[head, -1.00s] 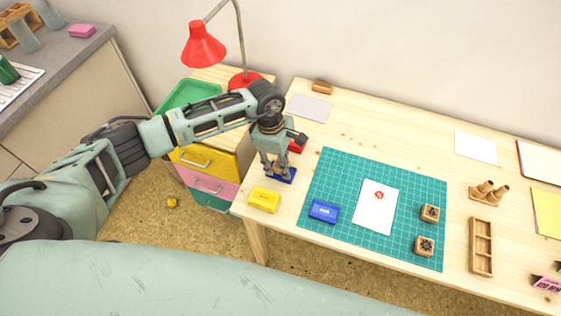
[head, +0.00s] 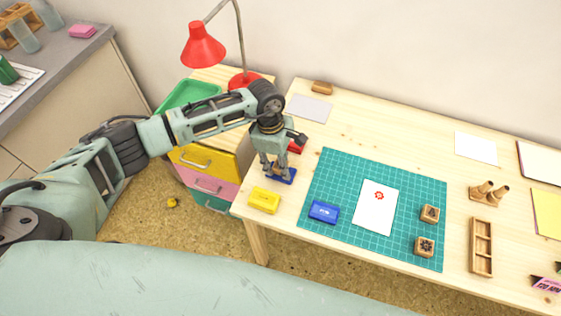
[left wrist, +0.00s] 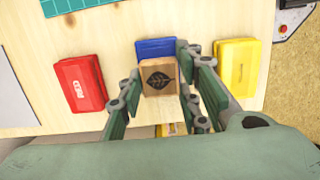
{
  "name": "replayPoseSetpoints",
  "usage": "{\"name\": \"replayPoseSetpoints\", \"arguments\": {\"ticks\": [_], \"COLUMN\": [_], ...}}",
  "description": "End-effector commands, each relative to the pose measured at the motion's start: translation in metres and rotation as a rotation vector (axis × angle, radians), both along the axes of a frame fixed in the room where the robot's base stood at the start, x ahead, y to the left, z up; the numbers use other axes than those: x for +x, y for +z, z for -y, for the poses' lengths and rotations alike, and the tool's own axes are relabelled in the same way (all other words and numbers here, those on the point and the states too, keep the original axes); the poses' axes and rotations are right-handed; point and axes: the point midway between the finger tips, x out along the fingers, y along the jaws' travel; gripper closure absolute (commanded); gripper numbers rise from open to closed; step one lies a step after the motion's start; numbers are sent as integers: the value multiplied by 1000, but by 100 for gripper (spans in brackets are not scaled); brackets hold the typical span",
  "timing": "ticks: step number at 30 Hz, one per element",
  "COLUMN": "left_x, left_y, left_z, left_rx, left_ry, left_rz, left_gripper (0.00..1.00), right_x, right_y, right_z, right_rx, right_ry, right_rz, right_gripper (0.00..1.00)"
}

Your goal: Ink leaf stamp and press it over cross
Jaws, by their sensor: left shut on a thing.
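My left gripper (head: 277,168) is shut on the leaf stamp (left wrist: 159,78), a small wooden block with a black leaf picture, seen between the fingers in the left wrist view. The stamp is over a blue inkpad (head: 287,179), which also shows behind it in the left wrist view (left wrist: 155,47); I cannot tell whether they touch. In the head view the fingers largely hide the stamp. A white sheet (head: 373,217) on the green mat (head: 335,170) bears a small red mark (head: 379,196), whose shape is too small to tell surely. My right gripper is not in view.
A yellow inkpad (head: 264,199) and a red one (left wrist: 80,83) flank the blue pad. A blue lettered box (head: 323,211) lies on the mat, with two wooden stamps (head: 430,213) at its right. A wooden tray (head: 481,247) and red lamp (head: 204,46) stand further off.

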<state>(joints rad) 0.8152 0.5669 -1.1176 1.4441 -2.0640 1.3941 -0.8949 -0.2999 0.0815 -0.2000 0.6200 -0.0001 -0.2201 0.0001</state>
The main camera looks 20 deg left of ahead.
Motion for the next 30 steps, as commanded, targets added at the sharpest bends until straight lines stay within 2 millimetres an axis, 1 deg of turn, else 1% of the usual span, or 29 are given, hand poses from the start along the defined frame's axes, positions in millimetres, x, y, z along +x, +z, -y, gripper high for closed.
{"name": "replayPoseSetpoints", "arguments": {"ticks": [6,17,20,30], "left_x": [1,2,2,2], "left_y": [8,10,15,42], "left_z": [0,0,0,0], "left_rx": [-1,-2,-2,-1], "left_ry": [0,1,1,1], "left_rz": [3,4,5,6], "left_gripper": [87,87,87,87], "right_x": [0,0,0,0], "right_y": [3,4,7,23], "right_z": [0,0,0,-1], "right_rx": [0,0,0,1], "right_ry": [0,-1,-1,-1], "right_rz": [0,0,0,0], "right_gripper": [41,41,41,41]}}
